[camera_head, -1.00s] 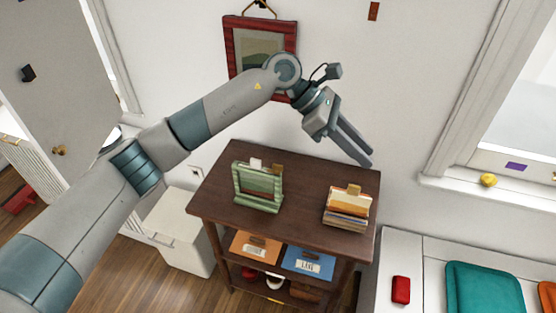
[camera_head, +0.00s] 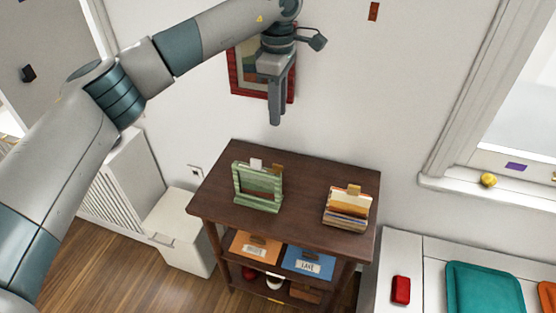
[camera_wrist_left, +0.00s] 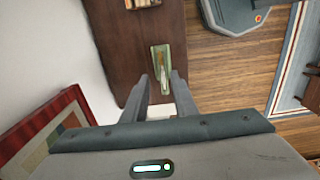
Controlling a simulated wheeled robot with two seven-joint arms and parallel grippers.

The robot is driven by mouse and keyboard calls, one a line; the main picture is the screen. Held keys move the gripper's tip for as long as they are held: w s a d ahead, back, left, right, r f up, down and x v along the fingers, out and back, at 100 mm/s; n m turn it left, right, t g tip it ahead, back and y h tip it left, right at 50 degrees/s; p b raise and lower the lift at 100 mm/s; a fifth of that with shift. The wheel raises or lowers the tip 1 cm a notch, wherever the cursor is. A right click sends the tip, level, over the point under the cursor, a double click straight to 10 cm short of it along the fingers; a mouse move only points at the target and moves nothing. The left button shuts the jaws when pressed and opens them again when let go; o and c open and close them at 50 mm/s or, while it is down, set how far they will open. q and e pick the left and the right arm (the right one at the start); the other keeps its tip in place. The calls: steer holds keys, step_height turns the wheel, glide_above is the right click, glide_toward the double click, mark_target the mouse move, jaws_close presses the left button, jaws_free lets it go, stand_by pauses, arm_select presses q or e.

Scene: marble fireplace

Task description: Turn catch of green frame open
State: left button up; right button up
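The green frame (camera_head: 258,187) stands upright on the left half of the dark wooden shelf top, with a white tab and a brown tab at its top edge. It also shows from above in the left wrist view (camera_wrist_left: 161,69), near the middle between the fingers. The catch cannot be made out clearly. My left gripper (camera_head: 276,122) is above and behind the frame, fingers pointing down, touching nothing. In the left wrist view its fingers (camera_wrist_left: 161,90) are apart with nothing between them. My right gripper is not in view.
A dark wooden shelf (camera_head: 300,222) bears a stack of cards (camera_head: 347,207) at right. Behind my gripper a red picture frame (camera_head: 234,75) hangs on the wall. A white box (camera_head: 183,233) stands left of the shelf. The space above the shelf top is free.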

mark_target(278, 165)
arm_select(q)
step_height(278, 165, down, 16)
steer(key=p, duration=0.7)
steer(key=shift+r, duration=0.2)
steer(key=shift+f, duration=0.9)
jaws_close()
